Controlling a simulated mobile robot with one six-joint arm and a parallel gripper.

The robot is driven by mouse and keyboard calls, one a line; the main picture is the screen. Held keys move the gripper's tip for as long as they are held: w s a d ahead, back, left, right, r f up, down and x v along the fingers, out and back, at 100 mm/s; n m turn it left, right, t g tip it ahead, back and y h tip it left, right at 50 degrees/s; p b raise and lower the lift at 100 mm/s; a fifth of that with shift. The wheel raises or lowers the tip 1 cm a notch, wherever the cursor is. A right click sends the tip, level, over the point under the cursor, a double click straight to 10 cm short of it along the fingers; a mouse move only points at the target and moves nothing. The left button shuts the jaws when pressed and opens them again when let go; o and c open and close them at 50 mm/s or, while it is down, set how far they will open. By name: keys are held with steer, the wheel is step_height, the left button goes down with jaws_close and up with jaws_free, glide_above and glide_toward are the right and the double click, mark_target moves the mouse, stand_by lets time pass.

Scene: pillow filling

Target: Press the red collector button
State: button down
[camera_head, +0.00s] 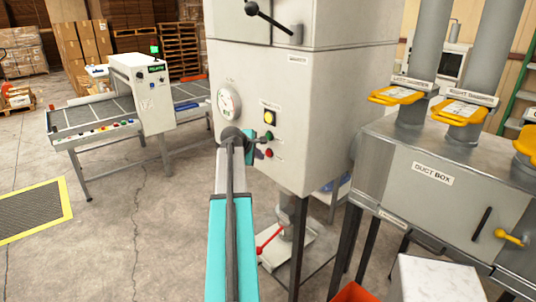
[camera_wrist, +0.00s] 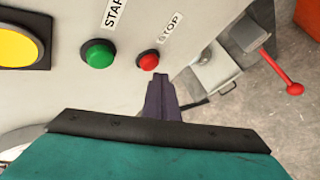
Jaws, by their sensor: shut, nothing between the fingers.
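The red button (camera_head: 269,153) sits on the front of the grey cabinet (camera_head: 320,110), below a green button (camera_head: 269,136). In the wrist view the red button (camera_wrist: 149,60) is labelled STOP, and the green button (camera_wrist: 98,53) to its left is labelled START. My gripper (camera_head: 260,154) is shut and empty, just left of the red button in the head view. In the wrist view the dark tip of my gripper (camera_wrist: 159,80) shows just below the red button, with a small gap in the picture. The distance to the panel is hard to tell.
A yellow button (camera_head: 269,117) and a round gauge (camera_head: 229,103) are on the same panel. A red-handled lever (camera_head: 268,242) is below the cabinet. The duct box (camera_head: 434,174) with yellow handles stands right; a conveyor (camera_head: 100,115) stands left.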

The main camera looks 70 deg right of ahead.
steer(key=shift+a, duration=0.1)
stand_by(0.3)
steer(key=w+a, duration=0.1)
steer(key=a, duration=0.1)
steer(key=w+a, duration=0.1)
steer(key=a, duration=0.1)
steer(key=shift+w, duration=0.4)
stand_by(0.7)
